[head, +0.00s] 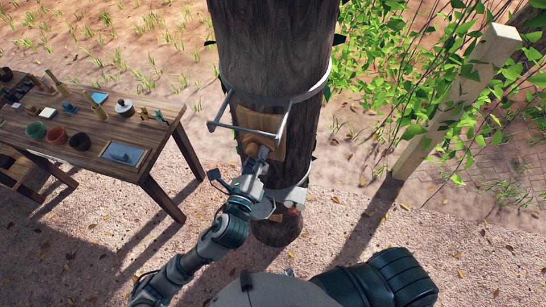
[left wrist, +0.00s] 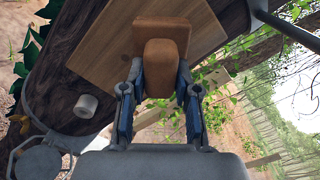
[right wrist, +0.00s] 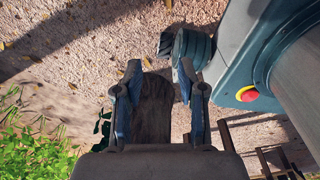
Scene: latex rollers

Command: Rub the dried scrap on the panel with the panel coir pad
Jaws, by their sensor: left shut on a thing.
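The panel (head: 278,124) is a light wooden board mounted on the front of the big trunk. It also shows in the left wrist view (left wrist: 105,50). My left gripper (head: 259,154) is in front of the panel. In the left wrist view my left gripper (left wrist: 160,82) is shut on the coir pad (left wrist: 163,35), a brown block with a rounded grip. The pad overlaps the panel there; whether it touches is unclear. I cannot make out the dried scrap; the pad or gripper may hide it. My right gripper (right wrist: 159,78) is open and empty, its fingers apart.
A metal hoop with bars (head: 265,95) surrounds the trunk (head: 270,45) by the panel. A wooden table (head: 110,165) with bowls and tools stands at left. A post (head: 445,110) and leafy vines are at right.

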